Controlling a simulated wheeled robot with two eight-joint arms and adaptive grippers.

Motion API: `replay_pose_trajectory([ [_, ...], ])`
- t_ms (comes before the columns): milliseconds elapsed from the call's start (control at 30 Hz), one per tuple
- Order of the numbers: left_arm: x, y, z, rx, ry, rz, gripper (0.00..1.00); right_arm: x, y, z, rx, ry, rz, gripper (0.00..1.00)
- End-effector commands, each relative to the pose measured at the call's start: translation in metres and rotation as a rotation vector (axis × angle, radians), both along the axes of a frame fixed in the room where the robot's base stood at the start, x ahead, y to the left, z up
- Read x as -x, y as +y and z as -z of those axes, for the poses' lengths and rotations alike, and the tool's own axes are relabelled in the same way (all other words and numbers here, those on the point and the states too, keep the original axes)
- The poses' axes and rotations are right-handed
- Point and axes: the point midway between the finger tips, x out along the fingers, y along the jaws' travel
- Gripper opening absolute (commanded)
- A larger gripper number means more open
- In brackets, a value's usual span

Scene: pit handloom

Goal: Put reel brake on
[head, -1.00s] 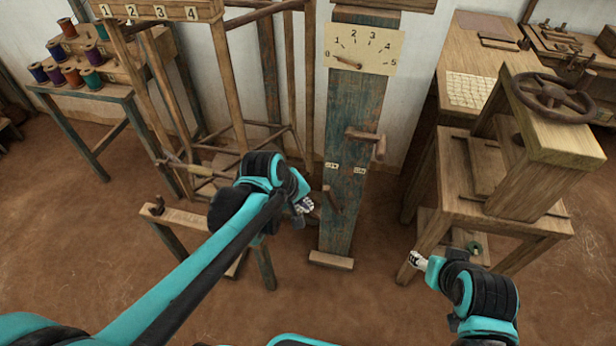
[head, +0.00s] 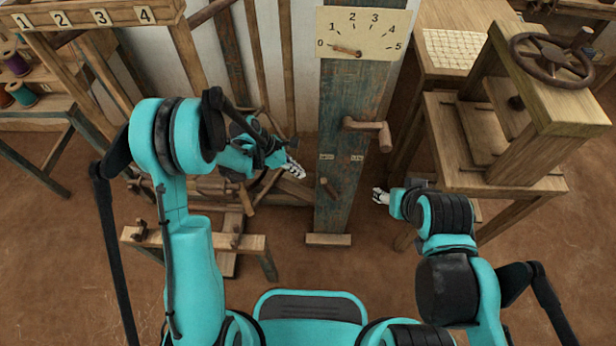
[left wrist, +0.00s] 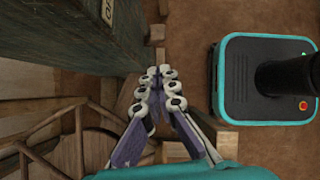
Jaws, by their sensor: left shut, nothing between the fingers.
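The blue-green wooden post (head: 340,215) carries a short dark wooden lever (head: 330,188) low on its front, which I take for the reel brake. The lever slants in front of the post. Two small label plates (head: 341,157) sit above it, too small to read. My left gripper (head: 297,172) is shut and empty, just left of the post and apart from the lever. In the left wrist view its fingertips (left wrist: 157,72) meet beside the post (left wrist: 70,40); the lever does not show there. My right gripper (head: 380,196) is right of the post; its opening is unclear.
A crank handle (head: 370,130) sticks out above the lever. A numbered dial (head: 362,35) tops the post, pointer near 0. A wooden press with a dark handwheel (head: 552,60) stands right. Loom frame and low bench (head: 195,243) stand left. Floor before the post is clear.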

Motion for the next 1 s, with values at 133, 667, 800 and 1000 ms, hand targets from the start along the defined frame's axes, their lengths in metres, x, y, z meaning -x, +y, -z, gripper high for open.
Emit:
replay_pose_trajectory([
  [133, 0.0, 0.0, 0.001, 0.001, 0.003, -0.004, 0.0, 0.0, 0.0, 0.0, 0.0, 0.0, 0.0, 0.55],
  [667, -0.003, -0.024, 0.042, 0.0, 0.001, 0.001, 0.0, 0.0, 0.0, 0.022, 0.0, 0.0, 0.0, 0.55],
  [800, -0.003, -0.037, 0.063, 0.0, 0.001, 0.001, 0.0, 0.0, 0.0, 0.032, 0.0, 0.0, 0.0, 0.55],
  [1000, -0.005, -0.05, 0.082, 0.0, 0.0, 0.0, 0.0, 0.0, 0.0, 0.041, 0.0, 0.0, 0.0, 0.55],
])
